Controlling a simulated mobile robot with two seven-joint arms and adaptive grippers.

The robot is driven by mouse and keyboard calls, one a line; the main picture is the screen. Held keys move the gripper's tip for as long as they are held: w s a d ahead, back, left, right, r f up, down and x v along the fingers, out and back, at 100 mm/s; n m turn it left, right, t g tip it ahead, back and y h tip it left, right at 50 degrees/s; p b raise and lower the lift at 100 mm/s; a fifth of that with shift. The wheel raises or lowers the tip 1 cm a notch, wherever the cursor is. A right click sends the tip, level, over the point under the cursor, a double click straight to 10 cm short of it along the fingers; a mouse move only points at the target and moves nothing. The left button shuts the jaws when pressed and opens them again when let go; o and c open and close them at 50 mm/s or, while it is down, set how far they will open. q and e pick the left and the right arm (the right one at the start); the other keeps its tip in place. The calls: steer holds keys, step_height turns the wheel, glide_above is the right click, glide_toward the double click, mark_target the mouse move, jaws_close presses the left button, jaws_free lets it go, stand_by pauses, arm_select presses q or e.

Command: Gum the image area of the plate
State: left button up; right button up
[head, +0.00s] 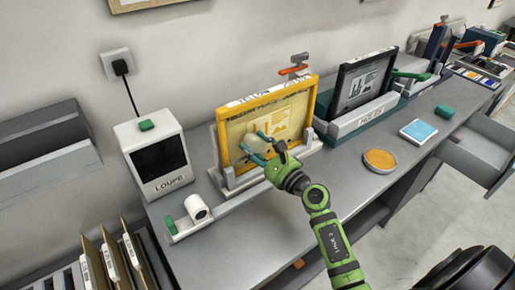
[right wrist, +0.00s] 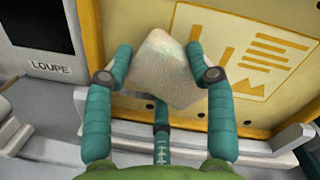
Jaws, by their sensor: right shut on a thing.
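The plate (head: 284,122) stands upright in a yellow frame, with a printed image area of lines and bar shapes. The right wrist view shows that image (right wrist: 240,50) at upper right. My right gripper (head: 256,148) is in front of the lower left part of the plate. Its teal fingers are shut on a pale, whitish sponge (right wrist: 168,72), held close to the plate's face. I cannot tell whether the sponge touches the plate. The fingers partly hide the frame's lower edge. My left gripper is not in view.
A white box marked LOUPE (head: 156,160) stands left of the frame, with a white roll (head: 197,208) in front. A dark frame in a grey-green stand (head: 357,120) is at right. A round orange dish (head: 380,159) and a blue pad (head: 418,131) lie on the bench.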

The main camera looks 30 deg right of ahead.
steer(key=shift+x, duration=0.75)
